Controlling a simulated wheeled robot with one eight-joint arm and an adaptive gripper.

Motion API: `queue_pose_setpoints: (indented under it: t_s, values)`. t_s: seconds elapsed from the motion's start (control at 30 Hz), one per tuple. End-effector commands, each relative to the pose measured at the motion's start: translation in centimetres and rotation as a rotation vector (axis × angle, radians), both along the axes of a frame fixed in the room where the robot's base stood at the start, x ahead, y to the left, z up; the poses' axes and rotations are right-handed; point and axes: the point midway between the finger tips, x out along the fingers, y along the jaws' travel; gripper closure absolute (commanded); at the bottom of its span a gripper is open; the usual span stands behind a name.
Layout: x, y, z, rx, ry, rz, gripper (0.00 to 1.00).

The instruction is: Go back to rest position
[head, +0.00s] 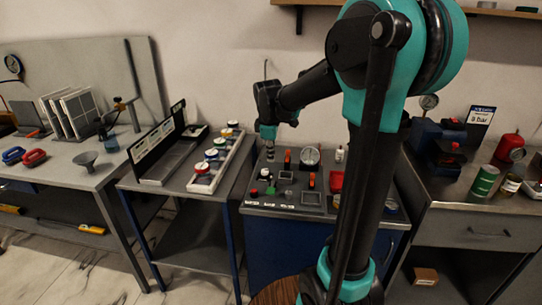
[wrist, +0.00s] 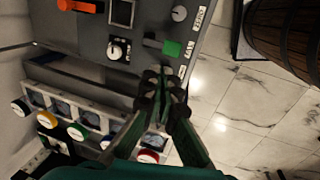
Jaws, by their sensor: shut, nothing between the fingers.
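My gripper (head: 269,150) hangs from my bent arm at the left end of the gauge rig panel (head: 286,207) in the head view. In the wrist view, my gripper (wrist: 166,88) has its fingers together with nothing between them. Its tips show near the panel's edge, beside a green block-shaped control (wrist: 171,48). I cannot tell whether they touch anything. A round gauge (head: 310,157) stands on the rig. My arm hides part of the rig's right side.
A rack of colored-lid containers (head: 203,168) stands on the cart left of the rig. A green can (head: 484,181) stands on the right bench. A wooden barrel (wrist: 290,35) shows in the wrist view.

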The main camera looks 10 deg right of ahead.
Motion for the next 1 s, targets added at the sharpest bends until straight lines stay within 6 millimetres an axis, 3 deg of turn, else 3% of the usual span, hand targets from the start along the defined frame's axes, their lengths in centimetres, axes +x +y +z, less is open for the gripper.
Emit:
queue_pose_setpoints:
  t_s: [0.13, 0.27, 0.5, 0.7, 0.83, 1.0]
  values:
    - [-0.6, -0.3, -0.3, 0.008, -0.005, -0.029, 1.0]
    - [-3.7, -1.4, -2.0, 0.057, -0.034, -0.188, 1.0]
    - [-13.9, -4.3, -7.8, 0.237, -0.122, -0.721, 1.0]
    - [-20.4, -5.3, -11.9, 0.368, -0.167, -1.065, 1.0]
    - [-22.4, -5.5, -13.1, 0.41, -0.178, -1.172, 1.0]
    - [-22.7, -5.5, -13.4, 0.422, -0.181, -1.201, 1.0]
